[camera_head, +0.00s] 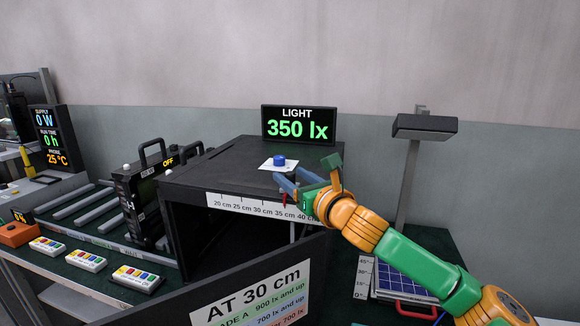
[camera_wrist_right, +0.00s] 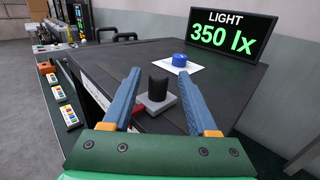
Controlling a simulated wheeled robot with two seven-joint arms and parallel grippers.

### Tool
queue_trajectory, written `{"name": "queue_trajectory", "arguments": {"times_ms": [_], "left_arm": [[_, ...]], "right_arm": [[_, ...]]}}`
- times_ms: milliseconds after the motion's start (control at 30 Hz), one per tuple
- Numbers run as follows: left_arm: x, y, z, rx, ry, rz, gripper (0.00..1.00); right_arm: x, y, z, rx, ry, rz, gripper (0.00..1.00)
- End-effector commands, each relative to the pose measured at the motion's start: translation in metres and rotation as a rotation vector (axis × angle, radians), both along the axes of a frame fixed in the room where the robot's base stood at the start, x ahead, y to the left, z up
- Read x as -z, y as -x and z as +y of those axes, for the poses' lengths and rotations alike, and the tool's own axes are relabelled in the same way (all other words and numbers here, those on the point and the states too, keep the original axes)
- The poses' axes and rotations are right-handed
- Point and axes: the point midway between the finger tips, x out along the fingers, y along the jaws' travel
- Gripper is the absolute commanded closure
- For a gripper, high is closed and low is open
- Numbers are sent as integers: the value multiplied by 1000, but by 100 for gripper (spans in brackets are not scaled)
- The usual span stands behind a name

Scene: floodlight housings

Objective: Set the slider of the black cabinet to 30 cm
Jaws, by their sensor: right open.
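The black cabinet (camera_head: 215,165) stands in the middle of the head view, its front open. A scale strip (camera_head: 262,207) marked from 20 cm to 40 cm runs along its front top edge. My right gripper (camera_head: 288,175) is over the right end of the cabinet top, open, with blue fingers. In the right wrist view, a black knob on a grey block, seemingly the slider (camera_wrist_right: 159,84), stands between and beyond the open fingers (camera_wrist_right: 158,82), with gaps on both sides. In the head view the gripper mostly hides it; its exact reading cannot be told. My left gripper is not in view.
A blue round piece (camera_head: 279,160) lies on white paper on the cabinet top. A display (camera_head: 298,125) behind reads 350 lx. A panel (camera_head: 250,290) marked "AT 30 cm" stands in front. A lamp (camera_head: 425,126) and a solar panel (camera_head: 405,281) are at right.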

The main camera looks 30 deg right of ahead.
Motion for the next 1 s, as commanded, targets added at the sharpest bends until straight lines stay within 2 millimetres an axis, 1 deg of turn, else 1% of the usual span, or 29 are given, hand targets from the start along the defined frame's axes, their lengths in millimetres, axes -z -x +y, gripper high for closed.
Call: {"name": "queue_trajectory", "arguments": {"times_ms": [33, 133, 367, 400, 467, 500, 567, 600, 633, 1000], "left_arm": [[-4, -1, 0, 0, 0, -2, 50], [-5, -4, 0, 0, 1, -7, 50], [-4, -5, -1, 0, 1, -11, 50], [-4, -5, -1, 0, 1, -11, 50], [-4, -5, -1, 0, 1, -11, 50], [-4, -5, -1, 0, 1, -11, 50], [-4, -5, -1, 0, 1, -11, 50], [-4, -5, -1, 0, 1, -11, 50], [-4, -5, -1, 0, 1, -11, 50], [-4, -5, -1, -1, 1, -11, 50]], "right_arm": [[-2, -4, 0, -1, -4, 1, 41], [0, -9, 0, -1, -1, 1, 41], [1, -10, 0, -1, 1, 1, 41], [1, -10, 0, -1, 0, 1, 44], [1, -10, 0, -1, 0, 2, 60], [1, -10, 0, -1, 0, 2, 71], [1, -10, 0, -1, 0, 2, 87], [1, -10, 0, -1, 0, 2, 98], [1, -10, 0, -1, 0, 2, 100], [2, -10, 0, 0, 0, 2, 100]]}}
